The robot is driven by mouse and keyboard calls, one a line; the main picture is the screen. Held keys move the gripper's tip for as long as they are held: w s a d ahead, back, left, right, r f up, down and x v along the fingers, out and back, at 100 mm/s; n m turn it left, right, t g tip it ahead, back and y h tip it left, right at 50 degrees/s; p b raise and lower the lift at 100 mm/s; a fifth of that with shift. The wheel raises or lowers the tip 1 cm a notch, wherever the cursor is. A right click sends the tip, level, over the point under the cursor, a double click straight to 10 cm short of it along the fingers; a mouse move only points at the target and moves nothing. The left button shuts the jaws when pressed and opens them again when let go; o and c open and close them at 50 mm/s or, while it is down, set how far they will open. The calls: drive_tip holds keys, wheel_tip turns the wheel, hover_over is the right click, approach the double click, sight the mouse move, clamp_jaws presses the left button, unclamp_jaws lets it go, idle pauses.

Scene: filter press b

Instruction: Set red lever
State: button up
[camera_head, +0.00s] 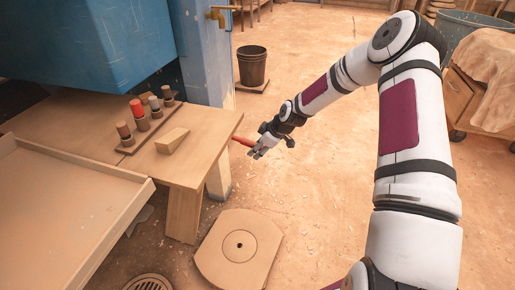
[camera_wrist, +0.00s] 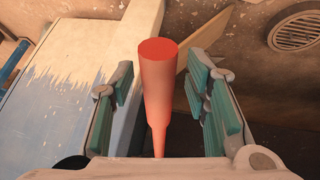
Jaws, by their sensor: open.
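The red lever (camera_head: 242,141) sticks out past the right end of the wooden bench, at about bench-top height. My gripper (camera_head: 256,152) is right at it, on its right side in the head view. In the wrist view the lever (camera_wrist: 162,85) is a red tapered handle with its wide, flat round end uppermost. It stands between the two green-padded fingers of my open gripper (camera_wrist: 168,100). Gaps show on both sides, so the pads appear not to touch it. The lever's narrow lower end is cut off by the gripper body, and its mount is hidden.
The wooden bench (camera_head: 200,158) holds a wooden wedge (camera_head: 172,140) and a rack of several knobs, one red (camera_head: 137,107). The blue machine (camera_head: 90,45) rises behind. A black bucket (camera_head: 252,66) and a round-holed plate (camera_head: 238,265) are on the floor. Floor right of the bench is mostly clear.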

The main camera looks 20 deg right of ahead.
drive_tip(key=v, duration=1.1)
drive_tip(key=shift+s+d+r, duration=0.1)
drive_tip(key=s+a+r+m+g+h, duration=0.2)
drive_tip(key=s+a+r+m+h, duration=0.15)
drive_tip(key=s+r, duration=0.8)
drive_tip(key=s+a+r+m+g+h, duration=0.3)
drive_tip(key=s+r, duration=0.5)
drive_tip(key=s, duration=0.7)
drive_tip(key=s+a+r+m+y, duration=0.2)
drive_tip(key=s, duration=0.8)
drive_tip(key=s+a+r+m+y, duration=0.1)
drive_tip(key=s+a+m, duration=0.15)
drive_tip(key=s, duration=0.75)
wheel_tip(320, 180, up, 26)
drive_tip(key=t+p, duration=0.3)
drive_tip(key=p, duration=2.1)
drive_tip(key=shift+w+f+n+t, duration=0.2)
drive_tip(key=shift+w+n+t, duration=0.1)
drive_tip(key=shift+w, duration=0.05)
drive_tip(key=shift+d, duration=0.1)
